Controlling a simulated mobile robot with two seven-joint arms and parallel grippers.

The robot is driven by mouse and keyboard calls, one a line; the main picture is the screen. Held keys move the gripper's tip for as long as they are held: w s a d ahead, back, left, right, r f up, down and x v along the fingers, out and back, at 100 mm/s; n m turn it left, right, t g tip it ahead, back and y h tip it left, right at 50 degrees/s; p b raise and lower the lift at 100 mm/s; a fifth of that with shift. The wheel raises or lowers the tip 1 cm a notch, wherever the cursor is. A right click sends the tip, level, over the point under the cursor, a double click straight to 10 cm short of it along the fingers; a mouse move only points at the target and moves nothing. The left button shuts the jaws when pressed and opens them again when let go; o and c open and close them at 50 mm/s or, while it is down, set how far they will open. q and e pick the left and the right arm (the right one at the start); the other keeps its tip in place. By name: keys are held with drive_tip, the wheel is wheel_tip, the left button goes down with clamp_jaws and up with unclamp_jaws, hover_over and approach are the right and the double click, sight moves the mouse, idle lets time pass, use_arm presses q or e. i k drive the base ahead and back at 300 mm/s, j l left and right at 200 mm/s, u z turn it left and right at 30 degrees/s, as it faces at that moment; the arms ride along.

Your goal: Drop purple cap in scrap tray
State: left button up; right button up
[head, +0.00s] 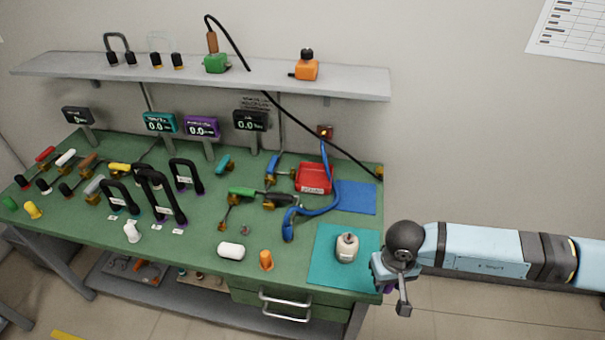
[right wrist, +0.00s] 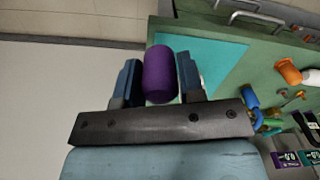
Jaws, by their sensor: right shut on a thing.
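My right gripper (right wrist: 159,80) is shut on the purple cap (right wrist: 160,75), which shows between the two fingers in the right wrist view. In the head view, my right gripper (head: 393,285) is beyond the right front corner of the bench, with a bit of the purple cap (head: 389,288) showing beside it. A red tray (head: 314,190) with a white label, which looks like the scrap tray, sits toward the back right of the bench, left of a blue mat. My left gripper is not in view.
The green bench (head: 200,225) carries black cable loops, coloured connectors and small displays. A blue cable (head: 325,205) curves beside the red tray. A shelf (head: 180,78) hangs above the bench.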

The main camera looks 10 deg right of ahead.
sight(320, 180)
drive_tip(key=i+j, duration=0.25)
drive_tip(key=j, duration=0.2)
drive_tip(key=i+j, duration=0.3)
drive_tip(key=j, duration=0.15)
drive_tip(key=i+j, duration=0.25)
drive_tip(key=j, duration=0.2)
drive_tip(key=i+j, duration=0.3)
drive_tip(key=j, duration=0.15)
